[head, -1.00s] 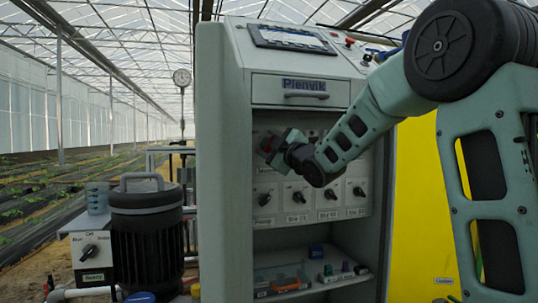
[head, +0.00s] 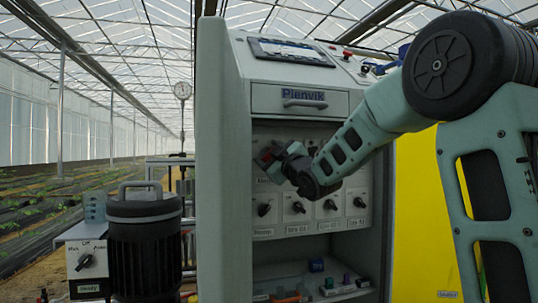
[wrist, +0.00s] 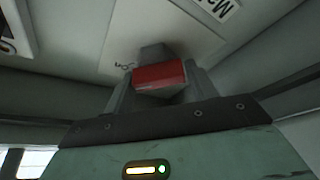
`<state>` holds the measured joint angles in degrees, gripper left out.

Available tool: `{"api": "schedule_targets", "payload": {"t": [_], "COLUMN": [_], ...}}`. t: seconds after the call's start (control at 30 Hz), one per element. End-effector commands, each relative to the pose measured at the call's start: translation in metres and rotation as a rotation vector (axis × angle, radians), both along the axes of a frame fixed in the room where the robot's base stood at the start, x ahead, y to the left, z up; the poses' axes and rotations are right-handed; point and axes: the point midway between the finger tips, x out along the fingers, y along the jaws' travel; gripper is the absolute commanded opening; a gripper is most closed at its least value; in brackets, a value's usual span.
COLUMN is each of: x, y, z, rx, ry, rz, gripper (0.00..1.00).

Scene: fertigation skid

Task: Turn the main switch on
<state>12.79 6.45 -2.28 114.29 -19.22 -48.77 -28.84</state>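The main switch has a red handle (wrist: 158,76) on a pale panel plate. In the wrist view, part of a "Ma…" label and a small "Off"-like mark show beside it, turned round. My gripper (wrist: 160,88) has one finger on each side of the red handle, with no clear gap, so it looks shut on it. My wrist hides most of the switch there.
A row of black rotary knobs (head: 297,207) sits just below my gripper. The grey cabinet (head: 222,150) has side walls around the recess and a drawer (head: 300,98) above. A lower shelf holds small coloured parts.

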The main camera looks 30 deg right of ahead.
Motion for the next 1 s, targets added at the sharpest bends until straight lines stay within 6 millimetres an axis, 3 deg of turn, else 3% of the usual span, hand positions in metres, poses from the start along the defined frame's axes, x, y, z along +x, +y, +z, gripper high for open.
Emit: {"api": "schedule_targets", "payload": {"t": [0.33, 0.47, 1.0], "x": [-0.001, -0.01, -0.123], "y": [0.0, 0.0, 0.0], "z": [0.0, -0.001, -0.033], "rx": [-0.002, -0.003, -0.002], "ry": [-0.001, -0.001, 0.0], "rz": [0.001, 0.0, -0.002], "gripper": [0.71, 0.71, 0.71]}}
